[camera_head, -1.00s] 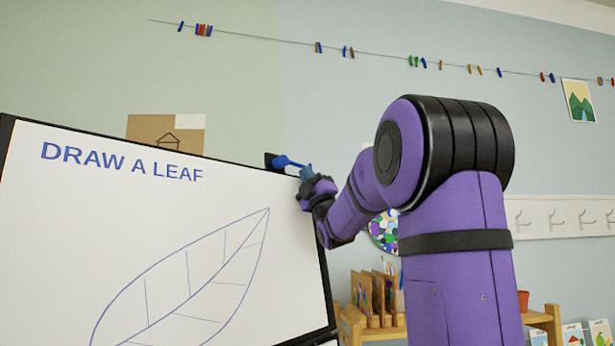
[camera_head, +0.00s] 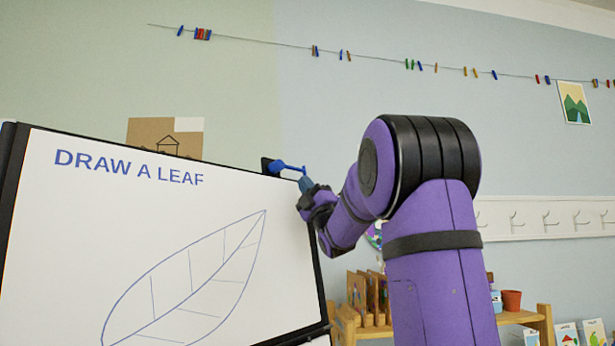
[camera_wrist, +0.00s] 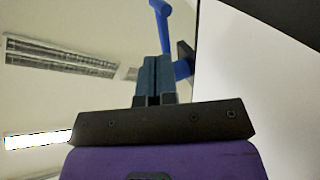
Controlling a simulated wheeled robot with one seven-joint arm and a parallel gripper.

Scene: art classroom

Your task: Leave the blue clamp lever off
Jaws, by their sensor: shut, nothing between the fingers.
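The blue clamp lever (camera_head: 290,166) sits on a black mount at the top right corner of the whiteboard (camera_head: 140,240), which reads "DRAW A LEAF". It reaches out to the right, its tip bent down. My gripper (camera_head: 306,183) is just below the lever's tip, fingers shut and empty. In the wrist view the shut fingers (camera_wrist: 153,75) point up, and the blue lever (camera_wrist: 181,69) shows beside and beyond them. Its hub is partly hidden behind the fingers. I cannot tell whether the fingers touch the lever.
The board's dark right edge is close to my gripper. Behind my arm stand a wooden shelf (camera_head: 545,322) with art supplies and a white hook rail (camera_head: 550,220) on the wall. A line with coloured pegs hangs above. The space above the lever looks clear.

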